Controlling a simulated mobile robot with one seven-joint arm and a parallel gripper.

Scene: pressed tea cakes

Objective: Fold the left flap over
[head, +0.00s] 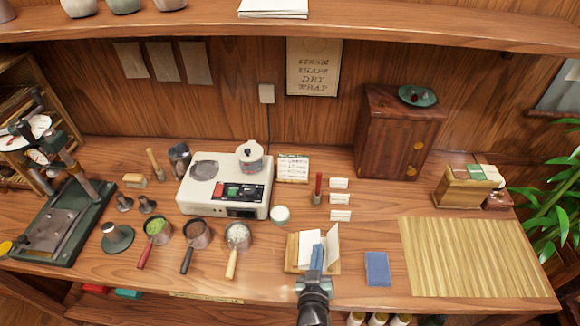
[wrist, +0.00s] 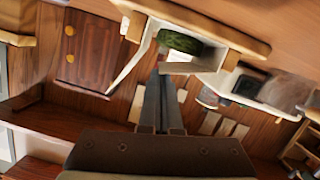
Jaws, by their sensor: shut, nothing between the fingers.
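A small wooden stand (head: 291,254) at the front of the bench holds a white paper wrapper. A white left flap (head: 308,246) stands or leans by my fingers; I cannot tell how far it is folded. The right flap (head: 332,246) stands up on the right side. The wrist view is turned about, and shows a dark green pressed cake (wrist: 179,41) in the paper, with one flap (wrist: 130,62) sticking out at picture left. My gripper (head: 316,250) is shut and empty between the flaps, its fingertips (wrist: 161,66) close to the cake. My fingers hide part of the wrapper.
A blue pad (head: 377,269) lies just right of the stand, and a bamboo mat (head: 475,258) farther right. Several handled cups, including a white-filled one (head: 238,237), stand at left. A white scale-like appliance (head: 222,190) is behind them. A wooden cabinet (head: 390,135) stands at the back.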

